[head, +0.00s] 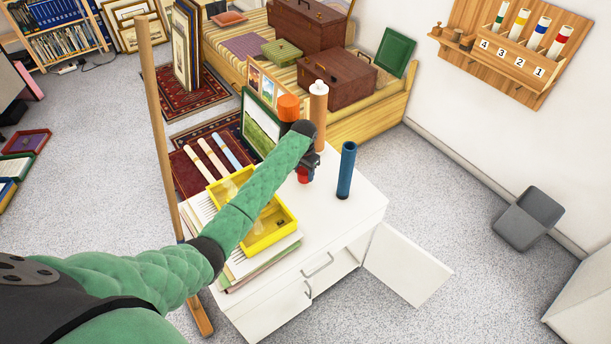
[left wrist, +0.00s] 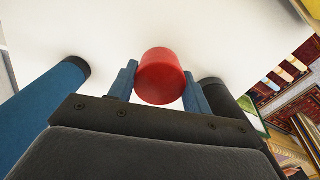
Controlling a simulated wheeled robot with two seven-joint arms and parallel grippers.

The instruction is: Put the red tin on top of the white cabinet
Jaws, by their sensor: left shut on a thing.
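The red tin (head: 303,176) shows just below my left gripper (head: 309,165) in the head view, partly hidden by it. In the left wrist view the red tin (left wrist: 162,76) sits between the two blue fingertips of my left gripper (left wrist: 161,92), which is shut on it. The white cabinet (head: 365,205) stands in front of me with its top under the tin. The tin is low at the cabinet top; I cannot tell whether it touches. My right gripper is not in view.
On the cabinet, a dark blue tube (head: 346,170) stands right of my gripper, and a brown tube (head: 318,112) and an orange-topped thing (head: 288,107) stand behind. A yellow tray (head: 270,232) lies left under my forearm. A cabinet door (head: 408,264) hangs open at right.

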